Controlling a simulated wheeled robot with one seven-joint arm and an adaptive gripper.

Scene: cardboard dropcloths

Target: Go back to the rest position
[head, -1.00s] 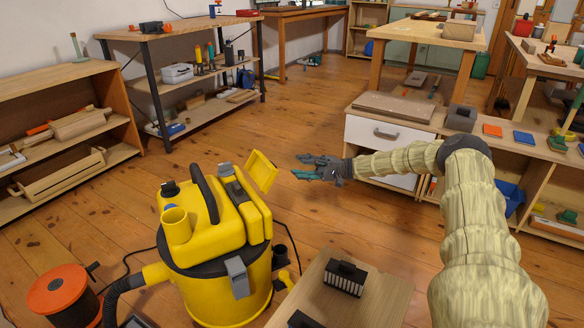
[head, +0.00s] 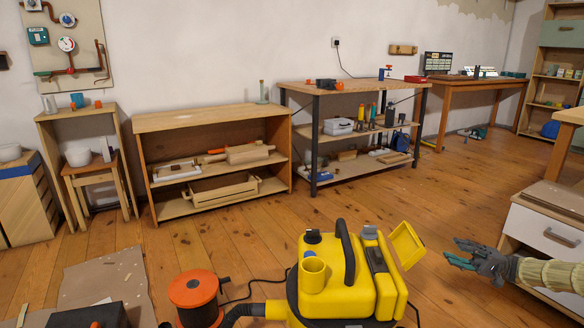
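My gripper (head: 455,251) is at the right of the head view, on the end of my arm, which comes in from the right edge. Its dark and teal fingers point left and stand apart, with nothing between them. In the picture it is just right of the raised yellow flap of the yellow vacuum cleaner (head: 326,294). It does not appear to touch anything. Most of my arm is out of view.
A white-drawer cabinet (head: 541,238) stands behind my arm at the right. An orange cable reel (head: 194,291) and a cardboard sheet (head: 105,277) are on the floor at the left. Shelves (head: 211,117) and a metal-legged workbench (head: 350,88) line the wall. The wooden floor between is clear.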

